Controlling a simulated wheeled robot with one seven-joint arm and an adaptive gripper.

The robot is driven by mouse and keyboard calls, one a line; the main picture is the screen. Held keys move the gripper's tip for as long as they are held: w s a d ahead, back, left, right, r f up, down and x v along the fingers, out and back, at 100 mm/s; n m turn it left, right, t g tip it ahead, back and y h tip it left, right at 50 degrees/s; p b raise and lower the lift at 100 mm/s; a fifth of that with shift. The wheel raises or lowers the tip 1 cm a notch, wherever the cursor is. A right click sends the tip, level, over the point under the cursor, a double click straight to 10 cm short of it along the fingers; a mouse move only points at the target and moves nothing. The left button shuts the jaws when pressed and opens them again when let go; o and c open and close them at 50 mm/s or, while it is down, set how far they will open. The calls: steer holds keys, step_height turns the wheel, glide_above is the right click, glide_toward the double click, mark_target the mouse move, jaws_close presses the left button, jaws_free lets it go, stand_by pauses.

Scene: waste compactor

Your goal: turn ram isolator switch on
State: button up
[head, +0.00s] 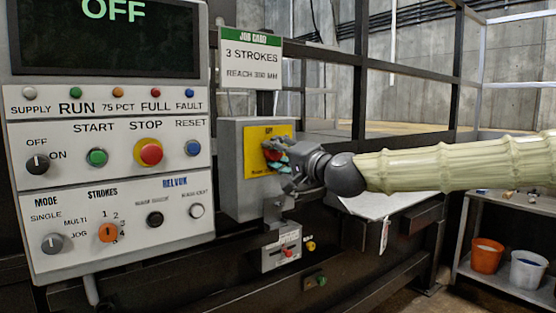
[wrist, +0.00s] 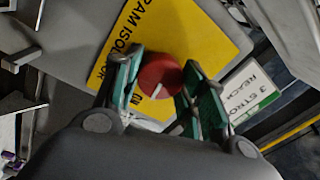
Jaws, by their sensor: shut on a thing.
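The ram isolator switch is a red round knob (wrist: 158,78) on a yellow plate (head: 258,165), fixed to a grey box (head: 231,190) right of the control panel. In the wrist view the yellow plate (wrist: 188,25) shows "RAM ISOL…" and "ON" lettering. My gripper (wrist: 165,88) is shut on the knob, with one green-padded finger on either side. A short white mark on the knob points toward the lower left of the wrist view. In the head view my gripper (head: 274,157) covers much of the knob, and "OFF" shows on the plate above it.
The control panel (head: 112,215) at left has several knobs and buttons, and its display (head: 110,40) reads OFF. A job card (head: 251,62) hangs above the box. A small unit with a red part (head: 282,250) sits below. Buckets (head: 487,256) stand on a shelf at right.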

steer(key=shift+m+b, duration=0.45)
steer(key=shift+m, duration=0.75)
steer(key=o, duration=1.1)
steer(key=shift+c, duration=0.2)
steer(key=v, duration=1.2)
steer(key=shift+f, duration=0.15)
